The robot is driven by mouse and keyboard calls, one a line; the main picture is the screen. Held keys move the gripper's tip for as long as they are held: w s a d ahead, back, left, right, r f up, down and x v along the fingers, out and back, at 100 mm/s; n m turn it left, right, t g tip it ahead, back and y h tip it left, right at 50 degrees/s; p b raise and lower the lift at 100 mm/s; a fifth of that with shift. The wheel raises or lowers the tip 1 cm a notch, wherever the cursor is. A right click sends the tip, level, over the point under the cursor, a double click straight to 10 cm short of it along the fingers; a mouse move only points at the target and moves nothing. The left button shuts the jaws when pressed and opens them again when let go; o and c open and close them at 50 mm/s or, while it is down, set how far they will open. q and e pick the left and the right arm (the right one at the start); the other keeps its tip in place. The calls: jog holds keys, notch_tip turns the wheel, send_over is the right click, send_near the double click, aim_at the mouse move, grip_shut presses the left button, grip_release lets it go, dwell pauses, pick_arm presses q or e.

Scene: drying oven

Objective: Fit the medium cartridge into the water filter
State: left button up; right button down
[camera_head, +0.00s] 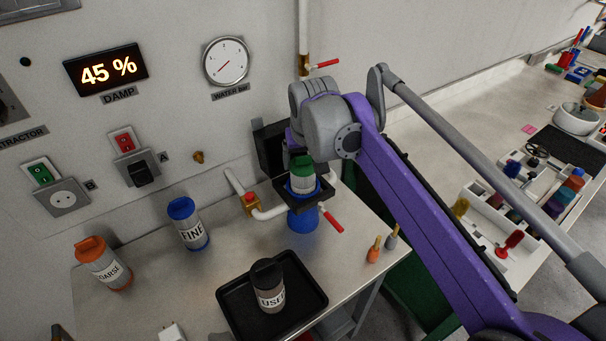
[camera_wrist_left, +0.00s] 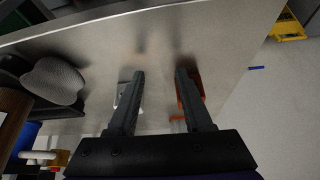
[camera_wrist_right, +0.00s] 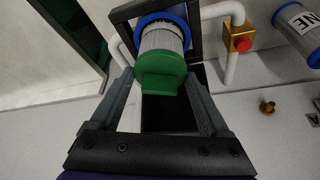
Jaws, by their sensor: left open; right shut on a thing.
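The green-capped cartridge (camera_head: 303,172) has a white pleated body and stands upright at the blue filter housing (camera_head: 303,219). My right gripper (camera_wrist_right: 160,76) is shut on its green cap (camera_wrist_right: 158,70). The pleated body (camera_wrist_right: 163,40) meets the housing's blue ring (camera_wrist_right: 161,19) inside a black square bracket (camera_wrist_right: 124,12); how deep it sits is unclear. Any label on it is hidden. My left gripper (camera_wrist_left: 160,75) is open and empty over the table, seen only in its wrist view. An orange object (camera_wrist_left: 189,98) shows beside one finger, partly hidden.
The USED cartridge (camera_head: 269,289) stands in a black tray (camera_head: 233,306). The FINE cartridge (camera_head: 187,224) and orange COARSE cartridge (camera_head: 103,264) stand to the left. White pipes (camera_head: 240,187) and a red-handled valve (camera_head: 332,222) flank the housing. Two small brushes (camera_head: 374,250) stand at the table's right.

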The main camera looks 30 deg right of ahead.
pick_arm(q)
jog(key=shift+f, duration=0.2)
pick_arm(e)
jog(key=shift+f, duration=2.15)
pick_arm(q)
jog(key=shift+s, duration=0.1)
pick_arm(e)
grip_release()
jog(key=shift+r, duration=0.2)
pick_arm(q)
jog(key=shift+r+p, duration=0.3)
jog(key=shift+r, duration=0.25)
pick_arm(e)
jog(key=v, duration=1.1)
jog(key=shift+r, duration=0.4)
jog(key=shift+s+a+f, duration=0.1)
jog(key=shift+s, duration=0.1)
